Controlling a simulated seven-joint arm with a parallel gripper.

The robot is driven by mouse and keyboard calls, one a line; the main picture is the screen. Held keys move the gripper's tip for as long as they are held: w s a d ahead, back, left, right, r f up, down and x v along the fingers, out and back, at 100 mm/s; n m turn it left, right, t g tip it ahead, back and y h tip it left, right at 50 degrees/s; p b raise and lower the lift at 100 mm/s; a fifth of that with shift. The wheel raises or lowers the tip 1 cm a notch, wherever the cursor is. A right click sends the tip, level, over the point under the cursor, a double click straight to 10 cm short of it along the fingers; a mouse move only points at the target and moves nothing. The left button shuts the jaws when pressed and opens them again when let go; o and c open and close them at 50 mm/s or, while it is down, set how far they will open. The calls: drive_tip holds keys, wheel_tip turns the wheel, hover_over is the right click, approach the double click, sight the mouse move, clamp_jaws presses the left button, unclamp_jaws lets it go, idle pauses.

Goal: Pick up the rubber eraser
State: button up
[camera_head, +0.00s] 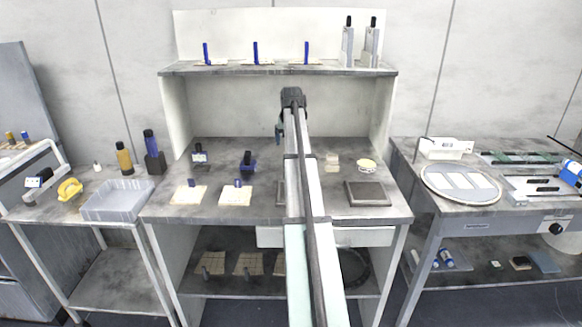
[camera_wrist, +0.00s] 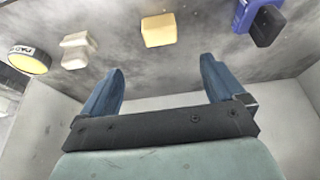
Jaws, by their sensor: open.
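A plain pale-yellow block (camera_wrist: 158,30), which looks most like the rubber eraser, lies on the grey bench top at the top middle of the wrist view. In the head view my arm hides that spot. My gripper (camera_wrist: 160,65) is open and empty, its two blue fingers wide apart. The block shows beyond the gap between the fingertips, apart from both. In the head view my gripper is mostly hidden behind the arm. A cream waisted block (camera_wrist: 78,48) lies left of the yellow block; it also shows in the head view (camera_head: 332,161).
A round yellow-topped tin (camera_wrist: 28,60) and a blue tool with a dark block (camera_wrist: 258,20) flank the blocks. In the head view, a dark square plate (camera_head: 367,194) lies at the bench's front right. A shelf (camera_head: 340,71) and side walls enclose the bench.

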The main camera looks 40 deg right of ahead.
drive_tip(key=x, duration=0.8)
drive_tip(key=shift+s+d+f, duration=0.1)
drive_tip(key=shift+a+x, duration=0.15)
drive_tip(key=shift+x, duration=1.25)
drive_tip(key=shift+a+x, duration=0.1)
drive_tip(key=shift+x, duration=1.35)
drive_tip(key=c, duration=1.1)
wheel_tip(320, 180, up, 10)
